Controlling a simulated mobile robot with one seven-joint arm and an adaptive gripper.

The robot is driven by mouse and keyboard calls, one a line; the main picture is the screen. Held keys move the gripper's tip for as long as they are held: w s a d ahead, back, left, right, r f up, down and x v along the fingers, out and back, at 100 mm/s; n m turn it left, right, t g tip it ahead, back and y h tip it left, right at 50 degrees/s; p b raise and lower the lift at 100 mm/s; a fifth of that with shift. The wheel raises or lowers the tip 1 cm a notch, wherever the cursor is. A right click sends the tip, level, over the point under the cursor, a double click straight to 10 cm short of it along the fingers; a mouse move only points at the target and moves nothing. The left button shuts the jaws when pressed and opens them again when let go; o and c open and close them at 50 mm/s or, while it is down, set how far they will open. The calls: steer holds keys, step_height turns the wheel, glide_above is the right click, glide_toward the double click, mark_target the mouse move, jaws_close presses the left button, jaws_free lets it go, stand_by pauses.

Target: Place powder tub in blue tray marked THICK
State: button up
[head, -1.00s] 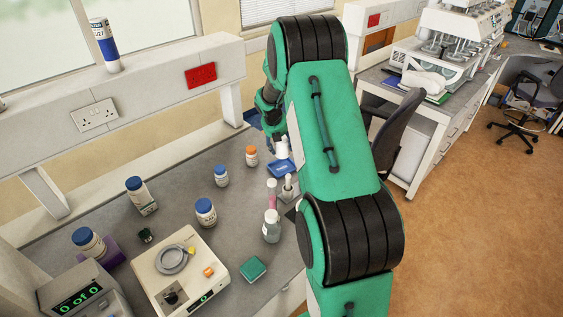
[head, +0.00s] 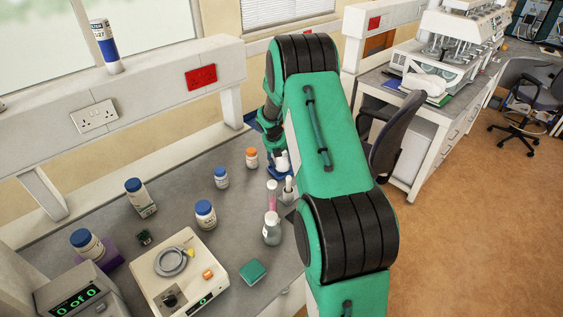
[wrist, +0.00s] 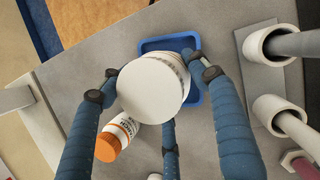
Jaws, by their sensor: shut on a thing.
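The white powder tub (wrist: 152,90) is held between the blue fingers of my gripper (wrist: 150,88), its round white end facing the wrist camera. In the head view the tub (head: 282,161) shows as a small white shape beside my gripper (head: 274,151). The blue tray (wrist: 197,88) lies beyond the tub in the wrist view, partly covered by it. In the head view the tray (head: 284,173) shows only in part below the tub. I cannot tell whether the tub touches the tray floor. No marking on the tray is readable.
An orange-capped bottle (wrist: 118,133) stands close to the tray. White holders with grey rods (wrist: 272,42) stand on its other side in the wrist view.

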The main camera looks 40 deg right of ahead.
steer(key=shift+f, duration=0.55)
steer(key=o, duration=1.5)
steer(key=shift+f, duration=0.15)
steer(key=shift+c, duration=0.2)
steer(key=p+v, duration=0.1)
steer(key=v, duration=1.1)
